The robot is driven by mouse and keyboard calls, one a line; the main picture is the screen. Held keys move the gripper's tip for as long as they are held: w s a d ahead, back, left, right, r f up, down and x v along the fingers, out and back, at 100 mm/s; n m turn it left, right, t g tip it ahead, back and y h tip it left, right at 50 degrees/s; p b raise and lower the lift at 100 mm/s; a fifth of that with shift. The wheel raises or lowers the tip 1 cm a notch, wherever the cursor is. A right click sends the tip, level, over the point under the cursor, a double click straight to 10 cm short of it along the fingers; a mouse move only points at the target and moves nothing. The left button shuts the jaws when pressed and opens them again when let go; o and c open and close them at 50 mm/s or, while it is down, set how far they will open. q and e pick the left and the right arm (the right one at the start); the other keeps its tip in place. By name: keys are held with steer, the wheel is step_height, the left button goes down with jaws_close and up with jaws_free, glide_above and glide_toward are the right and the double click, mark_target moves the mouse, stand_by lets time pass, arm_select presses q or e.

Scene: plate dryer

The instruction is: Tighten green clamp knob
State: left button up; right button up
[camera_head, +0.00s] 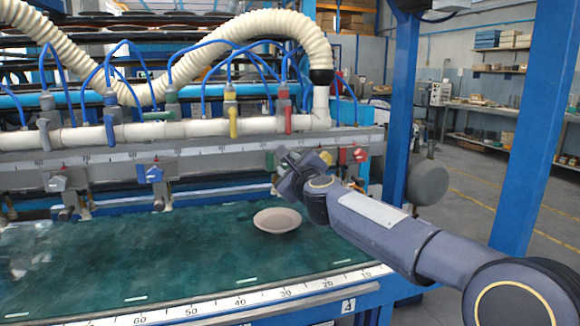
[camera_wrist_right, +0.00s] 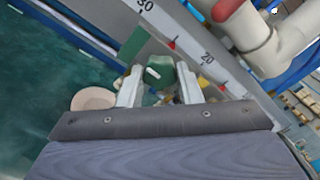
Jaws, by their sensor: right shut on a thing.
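The green clamp knob (camera_wrist_right: 158,74) shows in the right wrist view between the two fingers of my right gripper (camera_wrist_right: 158,86). The fingers are shut on it, one on each side. In the head view my right gripper (camera_head: 282,166) reaches the clamp row from the right and mostly hides the green knob. My left gripper is not in view.
Other clamp knobs in a row include a white one (camera_head: 57,183), a blue one (camera_head: 150,174), and a red one (camera_head: 360,155) close to my right gripper. A pale plate (camera_head: 277,220) lies on the green table (camera_head: 150,255) below. A ruler strip (camera_head: 250,300) runs along the front edge. A blue post (camera_head: 398,110) stands to the right.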

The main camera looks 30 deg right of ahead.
steer(key=shift+f, duration=0.1)
steer(key=o, duration=1)
steer(key=shift+c, duration=0.2)
steer(key=v, duration=0.7)
steer(key=shift+s, duration=0.4)
